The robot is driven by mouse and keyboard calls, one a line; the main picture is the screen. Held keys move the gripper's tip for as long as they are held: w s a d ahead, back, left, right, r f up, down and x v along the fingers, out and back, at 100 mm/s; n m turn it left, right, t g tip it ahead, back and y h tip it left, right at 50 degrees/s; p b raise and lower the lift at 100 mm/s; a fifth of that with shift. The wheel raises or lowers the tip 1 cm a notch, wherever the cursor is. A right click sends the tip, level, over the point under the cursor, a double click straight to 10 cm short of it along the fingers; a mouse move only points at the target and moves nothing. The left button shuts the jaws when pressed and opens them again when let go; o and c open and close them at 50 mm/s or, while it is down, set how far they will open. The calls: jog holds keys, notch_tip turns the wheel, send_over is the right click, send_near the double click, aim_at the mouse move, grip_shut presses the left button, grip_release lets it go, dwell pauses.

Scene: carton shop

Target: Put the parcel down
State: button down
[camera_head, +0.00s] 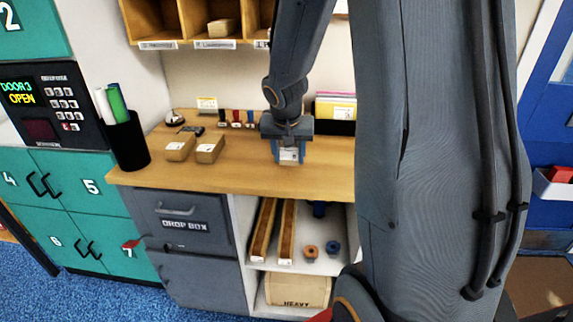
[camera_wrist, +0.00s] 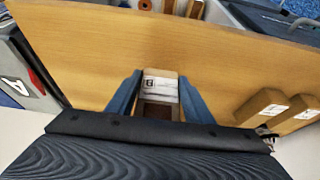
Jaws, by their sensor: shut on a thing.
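My gripper (camera_head: 290,159) is above the wooden counter (camera_head: 325,178), pointing down, with its blue fingers on either side of a small parcel. The parcel (camera_head: 289,154) is brown with a white label. In the wrist view the parcel (camera_wrist: 160,86) sits between the two blue fingers (camera_wrist: 158,102), with its label and a brown face showing. The rest of it is hidden by the fingers and palm. The parcel is at or just over the counter top; I cannot tell whether it touches.
Two brown parcels (camera_head: 180,147) (camera_head: 209,149) lie left on the counter. A black pen cup (camera_head: 127,143) stands at its left end, and several stamps (camera_head: 236,118) and a card holder (camera_head: 336,110) at the back. Cubbies (camera_head: 216,42) hang above. The counter's front is clear.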

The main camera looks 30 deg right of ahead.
jog(key=shift+w+f+b, duration=0.1)
jog(key=shift+f+b, duration=0.35)
jog(key=shift+f, duration=1.5)
jog(key=c, duration=0.9)
grip_release()
jog(key=v, duration=1.2)
jog(key=s+a+f+n+g+y, duration=0.2)
jog(key=s+a+f+n, duration=0.4)
jog(key=s+a, duration=0.6)
notch_tip(320, 180, down, 3)
jog(key=shift+s+r+n+g+y, duration=0.2)
jog(key=shift+s+n+g+y, duration=0.15)
jog(key=shift+s, duration=0.6)
